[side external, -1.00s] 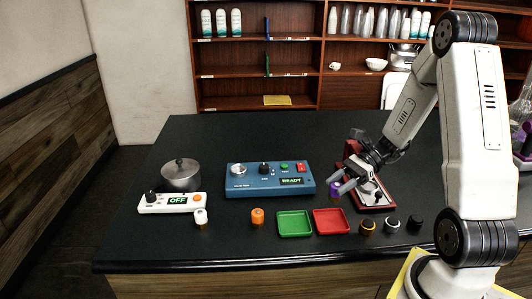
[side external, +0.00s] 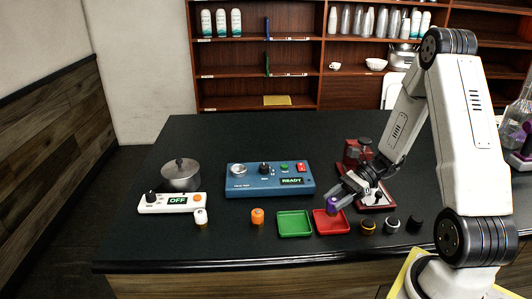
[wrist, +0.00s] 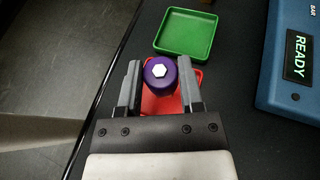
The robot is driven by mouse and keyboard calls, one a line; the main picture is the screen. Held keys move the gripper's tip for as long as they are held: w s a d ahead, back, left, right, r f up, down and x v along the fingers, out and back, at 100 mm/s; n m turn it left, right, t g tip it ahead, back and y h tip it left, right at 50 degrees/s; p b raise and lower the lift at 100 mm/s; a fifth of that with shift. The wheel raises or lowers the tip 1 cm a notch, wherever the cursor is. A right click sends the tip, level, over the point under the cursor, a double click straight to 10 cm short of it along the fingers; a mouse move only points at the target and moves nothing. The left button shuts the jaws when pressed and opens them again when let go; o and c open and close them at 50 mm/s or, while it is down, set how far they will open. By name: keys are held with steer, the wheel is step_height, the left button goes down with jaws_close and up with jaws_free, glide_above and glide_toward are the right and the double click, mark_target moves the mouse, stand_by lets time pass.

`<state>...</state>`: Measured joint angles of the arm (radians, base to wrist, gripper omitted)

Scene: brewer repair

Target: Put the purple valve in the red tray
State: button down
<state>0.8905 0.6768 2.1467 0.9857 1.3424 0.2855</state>
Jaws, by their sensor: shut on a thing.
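The purple valve (side external: 332,205) is a short cylinder; in the wrist view (wrist: 160,74) its top shows a white hexagon. My gripper (side external: 338,200) is shut on it, with one finger on each side. The valve is over the red tray (side external: 331,228), which is square and shallow. In the wrist view the red tray (wrist: 160,106) is partly hidden behind the valve and the fingers. I cannot tell whether the valve touches the tray floor.
A green tray (side external: 294,224) lies just left of the red one. An orange valve (side external: 257,216) and a white one (side external: 200,217) stand further left. Several dark knobs (side external: 391,225) stand to the right. A blue control box (side external: 270,180) reading READY sits behind.

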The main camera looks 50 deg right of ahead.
steer(key=shift+f, duration=1.55)
steer(key=shift+f, duration=0.15)
steer(key=shift+c, duration=1.2)
jaws_free()
steer(key=shift+r, duration=0.2)
steer(key=shift+v, duration=3.8)
steer(key=shift+a, duration=0.1)
